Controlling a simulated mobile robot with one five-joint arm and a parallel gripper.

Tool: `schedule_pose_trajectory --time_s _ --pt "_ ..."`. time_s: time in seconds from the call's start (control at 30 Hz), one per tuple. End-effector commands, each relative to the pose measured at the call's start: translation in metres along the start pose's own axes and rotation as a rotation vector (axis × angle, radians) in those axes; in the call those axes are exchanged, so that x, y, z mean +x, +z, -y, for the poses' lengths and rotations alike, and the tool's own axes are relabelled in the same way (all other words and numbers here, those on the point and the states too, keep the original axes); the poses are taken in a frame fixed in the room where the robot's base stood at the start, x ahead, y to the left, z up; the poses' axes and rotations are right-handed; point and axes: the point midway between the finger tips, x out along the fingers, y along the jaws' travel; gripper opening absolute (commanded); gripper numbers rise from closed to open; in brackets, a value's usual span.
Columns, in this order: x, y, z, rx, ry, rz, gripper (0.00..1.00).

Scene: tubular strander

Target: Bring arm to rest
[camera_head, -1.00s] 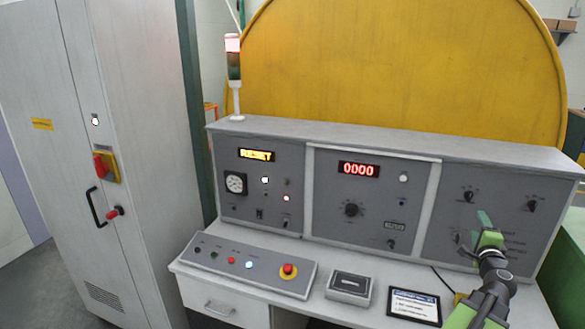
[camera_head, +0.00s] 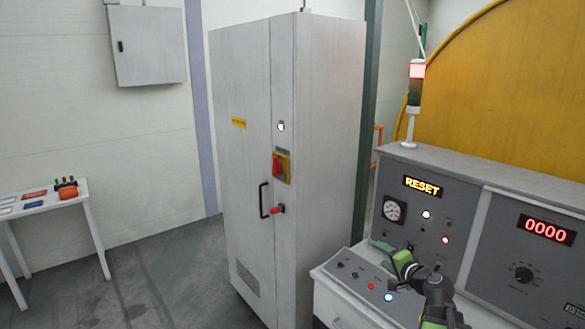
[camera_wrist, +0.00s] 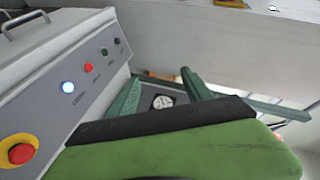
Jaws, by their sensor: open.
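My gripper (camera_head: 390,252) is green with dark parts. In the head view it is over the left end of the control desk, in front of the panel with the lit RESET display (camera_head: 422,186). In the wrist view the two green fingers (camera_wrist: 160,92) stand apart with nothing held between them. A round white gauge (camera_wrist: 162,102) shows beyond the gap. The arm is extended over the desk, and its lower part runs out of the bottom of the head view.
The sloped button panel (camera_head: 354,283) lies beside the gripper; its red emergency button (camera_wrist: 20,152) shows in the wrist view. A tall grey cabinet (camera_head: 330,130) with a red switch stands left of the desk. A small white table (camera_head: 88,190) is far left. Open floor lies between.

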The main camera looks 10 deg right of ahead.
Motion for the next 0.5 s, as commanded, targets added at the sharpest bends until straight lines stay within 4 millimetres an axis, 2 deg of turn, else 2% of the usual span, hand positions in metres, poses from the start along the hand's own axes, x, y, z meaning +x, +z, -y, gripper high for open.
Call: schedule_pose_trajectory --time_s 0.03,0.13,0.2,0.3,0.4,0.47,0.5 --pt "0.017 0.045 0.010 -0.057 0.014 0.086 0.58" --pt "0.038 0.130 0.020 -0.184 0.057 0.256 0.58" --pt "0.044 0.187 0.021 -0.280 0.095 0.374 0.58" --pt "0.042 0.261 0.015 -0.427 0.162 0.537 0.58" --pt "0.027 0.322 -0.002 -0.591 0.260 0.699 0.58" --pt "0.010 0.348 -0.021 -0.705 0.352 0.796 0.58" --pt "-0.003 0.353 -0.037 -0.771 0.427 0.849 0.58"
